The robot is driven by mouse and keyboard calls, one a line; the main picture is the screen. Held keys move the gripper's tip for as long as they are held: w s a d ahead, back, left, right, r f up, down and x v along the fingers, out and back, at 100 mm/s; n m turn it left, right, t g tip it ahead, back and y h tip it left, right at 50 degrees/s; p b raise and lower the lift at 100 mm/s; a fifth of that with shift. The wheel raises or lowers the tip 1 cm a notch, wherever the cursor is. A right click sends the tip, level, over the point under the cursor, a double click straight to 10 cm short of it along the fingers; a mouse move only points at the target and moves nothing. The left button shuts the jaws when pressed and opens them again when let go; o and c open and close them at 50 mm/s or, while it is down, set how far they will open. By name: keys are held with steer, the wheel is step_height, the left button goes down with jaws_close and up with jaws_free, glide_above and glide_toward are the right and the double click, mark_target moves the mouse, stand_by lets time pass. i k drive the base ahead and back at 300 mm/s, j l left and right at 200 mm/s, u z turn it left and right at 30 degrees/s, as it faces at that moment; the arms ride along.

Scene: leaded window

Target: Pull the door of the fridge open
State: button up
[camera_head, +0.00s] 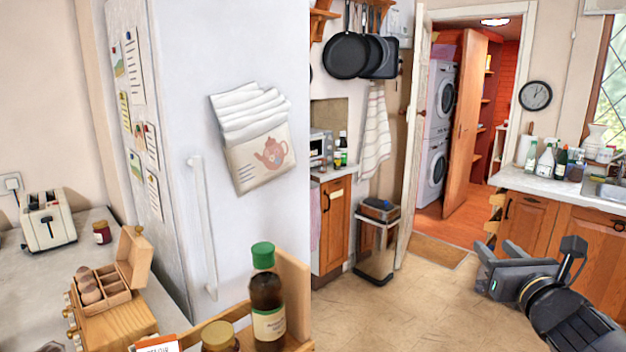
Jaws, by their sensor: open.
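The fridge (245,60) is tall and white and stands left of centre, its front facing me. Its door looks shut. The door's long, upright white handle (204,225) is on the left side of the front. A white cloth holder with a teapot print (262,160) hangs on the door. My gripper (492,258) is at the lower right, in front of the wooden cabinets. It is open and empty, well to the right of the fridge and apart from the handle. The lower end of the door is hidden behind the bottle and wooden tray.
A wooden tray (298,290) with a green-capped bottle (267,300) and a jar stands before the fridge's lower part. A toaster (47,220) and an egg box (105,285) are at left. A bin (376,250) stands beyond. The floor (400,310) between fridge and gripper looks clear.

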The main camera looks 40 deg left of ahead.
mark_target(202, 49)
steer(key=z, duration=0.45)
steer(key=i+j+z, duration=0.1)
steer(key=z, duration=0.4)
steer(key=j+z, duration=0.15)
steer(key=z, duration=0.3)
steer(key=i+j, duration=0.1)
steer(key=j, duration=0.25)
steer(key=i+j+u, duration=0.1)
steer(key=j, duration=0.3)
steer(key=j+u, duration=0.1)
steer(key=u, duration=0.35)
steer(key=j+u, duration=0.1)
steer(key=u, duration=0.35)
steer(key=i+u, duration=0.1)
steer(key=u, duration=0.4)
steer(key=i+j+u, duration=0.1)
steer(key=u, duration=0.8)
steer(key=i+u, duration=0.15)
steer(key=u, duration=0.3)
steer(key=i+u, duration=0.1)
steer(key=u, duration=0.35)
